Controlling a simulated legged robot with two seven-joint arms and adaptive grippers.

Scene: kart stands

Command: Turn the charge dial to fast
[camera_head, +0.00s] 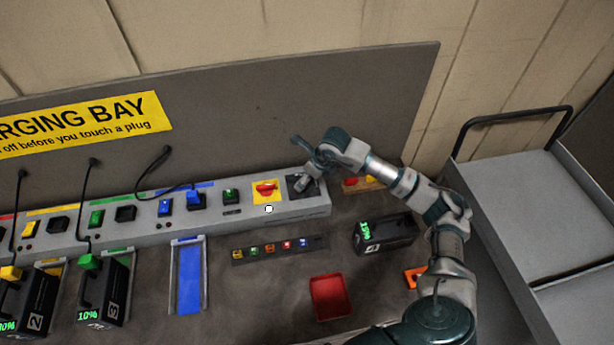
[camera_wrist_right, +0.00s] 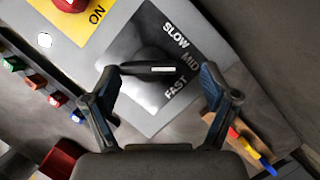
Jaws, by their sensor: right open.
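The charge dial (camera_wrist_right: 150,64) is a black knob with a white mark on a dark panel (camera_wrist_right: 130,90) labelled SLOW, MID and FAST. In the right wrist view its white mark points toward MID. My right gripper (camera_wrist_right: 158,76) is open, with one finger on each side of the dial; I cannot tell whether either touches it. My left gripper is not in view.
A red switch on a yellow plate (camera_head: 265,189) sits just left of the dial. In front are a red tray (camera_head: 330,297), a row of coloured pieces (camera_head: 280,249) and a battery (camera_head: 385,235). A cart (camera_head: 520,190) stands right.

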